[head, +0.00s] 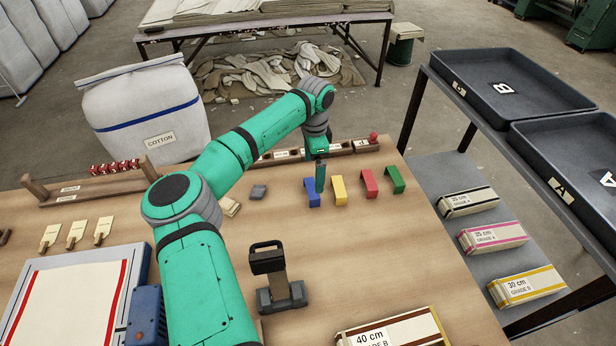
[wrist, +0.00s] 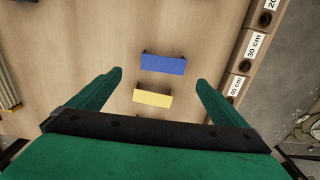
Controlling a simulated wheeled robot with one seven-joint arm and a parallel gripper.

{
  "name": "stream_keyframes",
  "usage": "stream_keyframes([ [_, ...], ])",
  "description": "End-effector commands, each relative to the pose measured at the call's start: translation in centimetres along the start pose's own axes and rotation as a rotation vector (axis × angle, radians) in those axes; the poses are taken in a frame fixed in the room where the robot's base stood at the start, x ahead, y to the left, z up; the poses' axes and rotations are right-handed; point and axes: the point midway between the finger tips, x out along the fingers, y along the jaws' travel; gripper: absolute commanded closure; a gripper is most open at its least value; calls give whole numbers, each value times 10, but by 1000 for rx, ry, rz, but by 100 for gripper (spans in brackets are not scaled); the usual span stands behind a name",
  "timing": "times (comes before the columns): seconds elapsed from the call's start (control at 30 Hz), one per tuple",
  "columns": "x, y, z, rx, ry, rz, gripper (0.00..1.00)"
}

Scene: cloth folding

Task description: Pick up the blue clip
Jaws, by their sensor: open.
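The blue clip (head: 312,192) stands on the wooden table, at the left end of a row with a yellow clip (head: 339,189), a red clip (head: 369,183) and a green clip (head: 394,179). My gripper (head: 320,186) is at the blue clip in the head view and partly covers it. In the wrist view my gripper (wrist: 158,78) is open and empty. The blue clip (wrist: 163,64) lies just beyond the fingertips, and the yellow clip (wrist: 152,98) shows between the fingers. Neither finger visibly touches a clip. The gap in height is hard to tell.
A wooden rack with labelled holes (wrist: 241,55) runs behind the clips. A cotton sack (head: 150,105) is behind the table. Dark trays (head: 510,80) are at the right.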

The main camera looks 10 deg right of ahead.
Motion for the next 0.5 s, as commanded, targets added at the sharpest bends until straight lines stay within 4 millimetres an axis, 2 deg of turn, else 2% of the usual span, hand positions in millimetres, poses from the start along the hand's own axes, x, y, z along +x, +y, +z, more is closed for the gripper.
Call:
stream_keyframes([
  [0.07, 3, 0, 1, 0, -3, 1, 3],
  [0.33, 40, 0, 3, -2, -5, 2, 3],
  [0.5, 54, -1, 3, -2, -3, 0, 3],
])
